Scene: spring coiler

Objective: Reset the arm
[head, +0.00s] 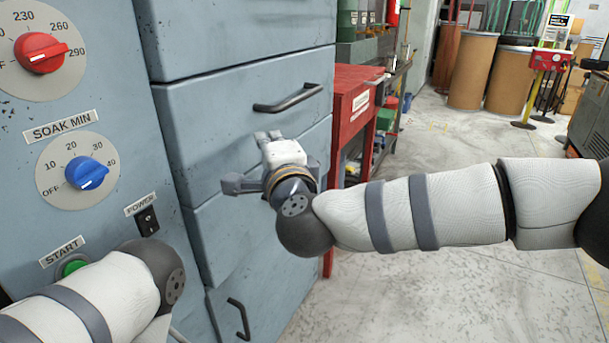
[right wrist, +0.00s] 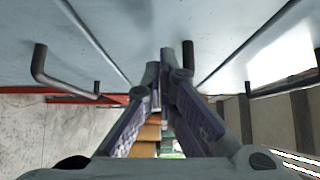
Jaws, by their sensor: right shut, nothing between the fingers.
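My right gripper (head: 268,136) is in front of the blue-grey drawer fronts, below and left of a dark bar handle (head: 287,98). Its fingers are shut with nothing between them. In the right wrist view the fingertips (right wrist: 165,62) meet close to a pale metal face, and whether they touch it I cannot tell. My right arm (head: 400,212) reaches in from the right edge. My left arm (head: 95,300) comes in at the bottom left, in front of the control panel. My left gripper is out of view.
The panel carries a red dial (head: 40,53), a blue dial (head: 86,173), a power switch (head: 147,221) and a green start button (head: 72,265). A lower drawer handle (head: 239,318) sticks out. A red bench (head: 352,105) stands behind. The floor (head: 450,290) at right is clear.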

